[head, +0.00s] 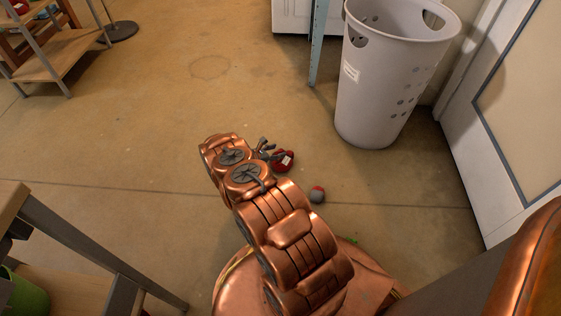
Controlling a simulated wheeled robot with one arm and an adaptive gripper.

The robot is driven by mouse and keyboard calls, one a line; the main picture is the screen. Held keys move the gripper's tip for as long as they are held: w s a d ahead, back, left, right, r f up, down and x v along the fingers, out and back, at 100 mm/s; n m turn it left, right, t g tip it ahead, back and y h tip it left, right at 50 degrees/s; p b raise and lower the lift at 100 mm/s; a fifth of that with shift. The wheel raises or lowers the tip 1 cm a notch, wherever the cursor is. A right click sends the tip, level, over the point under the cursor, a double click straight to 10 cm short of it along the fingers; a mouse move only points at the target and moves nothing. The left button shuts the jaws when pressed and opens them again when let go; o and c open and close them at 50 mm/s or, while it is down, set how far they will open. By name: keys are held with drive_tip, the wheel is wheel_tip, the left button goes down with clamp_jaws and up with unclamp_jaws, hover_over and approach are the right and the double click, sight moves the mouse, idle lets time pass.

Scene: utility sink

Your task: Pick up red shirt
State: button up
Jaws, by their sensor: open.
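A small dark red bundle with a pale patch (287,165) lies on the floor, partly hidden behind my gripper; it may be the red shirt, but it is too small to be sure. My gripper (274,152) is open, its grey fingers low over the floor at the left side of the red bundle. I cannot tell whether the fingers touch it.
A tall grey laundry basket (385,85) stands at the upper right, beside a blue-grey post (318,45) and a white door (515,110). A table or shelf frame (95,250) is at the lower left. A wooden shelf (55,65) stands far left. The middle floor is clear.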

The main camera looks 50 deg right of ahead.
sight(282, 149)
drive_tip(key=b+x, duration=0.1)
drive_tip(key=x, duration=0.2)
drive_tip(key=shift+s+d+f+b, duration=0.1)
drive_tip(key=shift+d+f+b, duration=0.05)
drive_tip(key=shift+f+b, duration=0.2)
drive_tip(key=shift+d, duration=0.25)
drive_tip(key=shift+c, duration=0.4)
clamp_jaws()
